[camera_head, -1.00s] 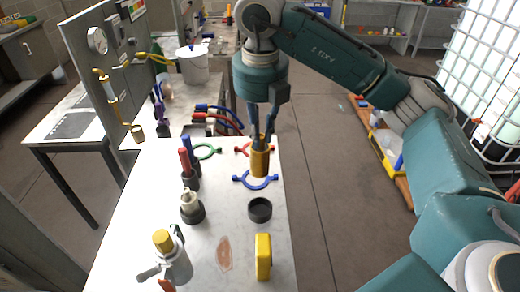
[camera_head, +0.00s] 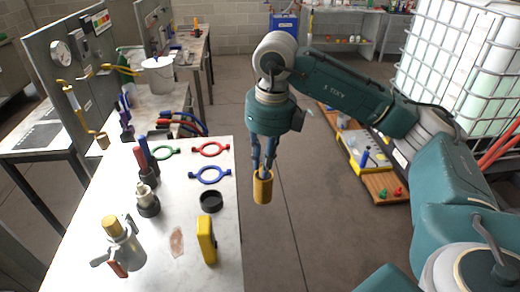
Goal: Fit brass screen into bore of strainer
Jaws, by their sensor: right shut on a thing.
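My right gripper (camera_head: 263,170) is shut on a brass-coloured cylinder, which I take for the brass screen (camera_head: 263,190). It hangs upright, apart from everything, and shows against the floor just right of the white table. A grey fitting with side branches (camera_head: 126,252) stands at the table's near left and looks like the strainer. A brass-coloured piece (camera_head: 112,227) sits at its top. The inside of its bore cannot be seen from here. My left gripper is not in view.
The white table (camera_head: 205,135) holds a black ring (camera_head: 210,201), a yellow block (camera_head: 206,240), a dark-based fitting (camera_head: 147,200) and blue (camera_head: 210,175), red (camera_head: 210,149) and green (camera_head: 166,153) ring tools. A panel with a gauge (camera_head: 62,53) stands at left.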

